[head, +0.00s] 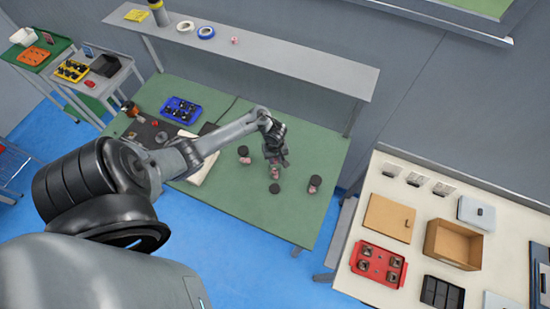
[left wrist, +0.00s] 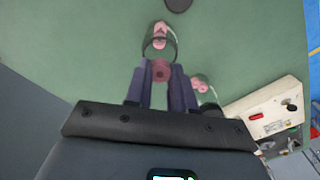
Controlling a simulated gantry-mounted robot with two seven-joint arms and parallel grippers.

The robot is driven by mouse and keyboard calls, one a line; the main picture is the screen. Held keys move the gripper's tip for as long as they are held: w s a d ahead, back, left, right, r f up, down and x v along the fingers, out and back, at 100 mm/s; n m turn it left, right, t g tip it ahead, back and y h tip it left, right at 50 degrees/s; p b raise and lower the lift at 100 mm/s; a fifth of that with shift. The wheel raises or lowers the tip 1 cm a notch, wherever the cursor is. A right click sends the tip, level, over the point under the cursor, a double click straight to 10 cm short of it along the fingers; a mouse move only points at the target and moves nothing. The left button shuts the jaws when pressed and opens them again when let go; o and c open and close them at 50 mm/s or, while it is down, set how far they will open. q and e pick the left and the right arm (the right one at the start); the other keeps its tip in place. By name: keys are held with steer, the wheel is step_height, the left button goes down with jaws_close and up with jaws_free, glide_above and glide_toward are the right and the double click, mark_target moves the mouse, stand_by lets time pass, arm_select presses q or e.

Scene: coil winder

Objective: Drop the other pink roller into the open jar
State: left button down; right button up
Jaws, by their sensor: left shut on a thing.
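My left gripper (head: 276,160) reaches over the green bench and is shut on a pink roller (left wrist: 161,71), which shows between the fingertips in the left wrist view (left wrist: 161,84). The open clear jar (left wrist: 158,44) stands right by the held roller, with pink contents (left wrist: 160,29) inside. The roller overlaps the jar's near rim in that view; I cannot tell whether it is above or inside the mouth. In the head view the jar (head: 275,174) is small and partly hidden under the gripper. A black lid (head: 275,188) lies flat on the bench in front of it. My right gripper is not in view.
Black-lidded jars with pink contents stand on the left (head: 244,155) and right (head: 315,184) of the open one. A blue tray (head: 180,110) sits at the bench's back left. A grey shelf (head: 290,62) runs behind. The bench's front is clear.

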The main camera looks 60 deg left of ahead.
arm_select(q)
steer(key=shift+f, duration=0.3)
steer(key=shift+f+b, duration=0.5)
steer(key=shift+f, duration=0.25)
steer(key=c, duration=0.9)
jaws_free()
steer(key=shift+r, duration=0.3)
step_height(320, 180, up, 10)
steer(key=p, duration=0.5)
